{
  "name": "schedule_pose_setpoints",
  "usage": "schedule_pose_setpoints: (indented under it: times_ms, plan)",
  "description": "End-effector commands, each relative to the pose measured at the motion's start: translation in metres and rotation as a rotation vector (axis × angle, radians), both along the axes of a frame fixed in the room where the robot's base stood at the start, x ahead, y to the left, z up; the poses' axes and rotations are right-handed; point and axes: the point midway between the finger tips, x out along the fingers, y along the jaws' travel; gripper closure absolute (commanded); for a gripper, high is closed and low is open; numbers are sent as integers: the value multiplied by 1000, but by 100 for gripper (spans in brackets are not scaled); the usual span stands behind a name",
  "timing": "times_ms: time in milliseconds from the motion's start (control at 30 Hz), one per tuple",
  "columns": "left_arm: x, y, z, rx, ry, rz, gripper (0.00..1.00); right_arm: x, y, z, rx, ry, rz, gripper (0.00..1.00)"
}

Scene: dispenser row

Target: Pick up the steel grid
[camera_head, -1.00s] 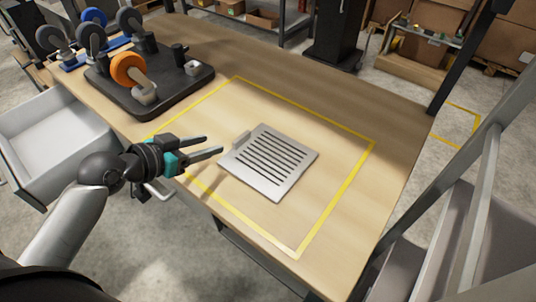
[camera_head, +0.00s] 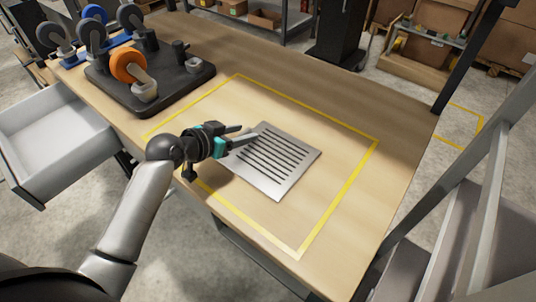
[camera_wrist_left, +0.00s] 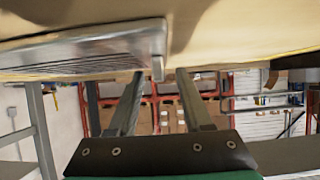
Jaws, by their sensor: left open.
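The steel grid (camera_head: 275,163) is a flat grey plate with dark slots. It lies on the wooden table inside the yellow outline. My left gripper (camera_head: 247,136) is open at the grid's left edge in the head view, and its fingers hide the tab on that side. In the left wrist view, the grid (camera_wrist_left: 90,50) shows at the upper left, with a small tab at its end. The two open fingers (camera_wrist_left: 155,100) point toward that tab with a gap between them. I cannot tell whether they touch it. My right gripper is not in view.
A black tray (camera_head: 185,88) with an orange wheel (camera_head: 128,66) stands at the table's back left. Several grey wheels stand near it. A white open drawer (camera_head: 50,140) juts out at the left. The table (camera_head: 385,110) right of the yellow outline is clear.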

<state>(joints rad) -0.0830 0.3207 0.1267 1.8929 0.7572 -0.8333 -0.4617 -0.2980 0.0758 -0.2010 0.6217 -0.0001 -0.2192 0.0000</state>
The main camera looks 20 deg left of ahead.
Motion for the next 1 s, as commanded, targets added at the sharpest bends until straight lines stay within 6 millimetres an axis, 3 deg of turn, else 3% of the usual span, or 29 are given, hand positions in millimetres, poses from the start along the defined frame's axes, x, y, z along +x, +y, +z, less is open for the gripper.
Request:
schedule_pose_setpoints:
  times_ms: [367,800,1000]
  plan:
    - [9,-3,-5,0,0,-1,50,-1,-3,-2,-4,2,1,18]
    - [9,-3,-5,1,1,0,98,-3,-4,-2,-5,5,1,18]
    - [8,-3,-5,1,1,0,100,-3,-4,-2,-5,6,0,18]
